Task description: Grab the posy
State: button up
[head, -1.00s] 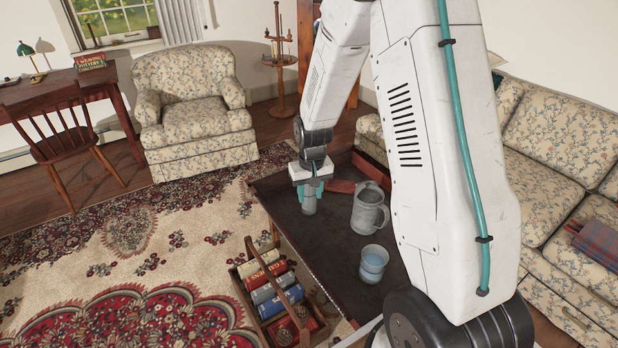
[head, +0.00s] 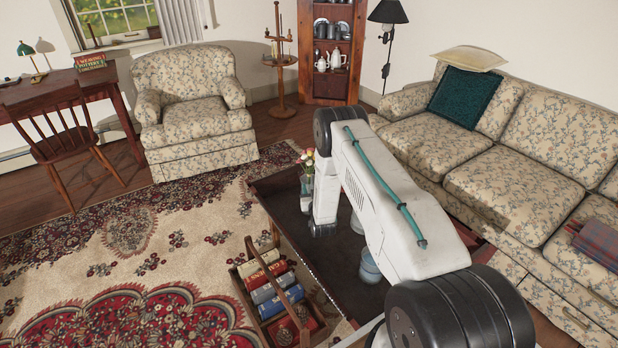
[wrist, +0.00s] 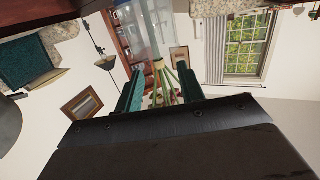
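The posy (head: 307,160), with pink, red and yellow blooms, stands upright in a clear glass vase (head: 306,186) at the far end of the dark coffee table (head: 275,200). In the wrist view, which looks upside down, the posy's green stems and pale band (wrist: 159,66) show between the teal fingers. My gripper (wrist: 159,68) is open, with a finger apart on each side of the stems. The blooms are partly hidden behind the gripper body. In the head view my arm hides the gripper's fingers.
A blue-grey cup (head: 369,265) stands on the table, partly behind my arm. A wooden carrier (head: 262,308) with books stands at its left side. A floral sofa (head: 520,190) is to the right, an armchair (head: 190,110) behind. The rug (head: 130,235) at left is open.

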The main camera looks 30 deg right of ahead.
aim_at(310, 175)
jog(key=shift+w+r+t, duration=0.2)
jog(key=shift+r+t, duration=0.1)
jog(key=shift+r, duration=0.15)
jog(key=x, duration=0.7)
jog(key=shift+w+d+r, duration=0.15)
jog(key=shift+d+r, duration=0.1)
jog(key=shift+d, duration=0.15)
grip_shut()
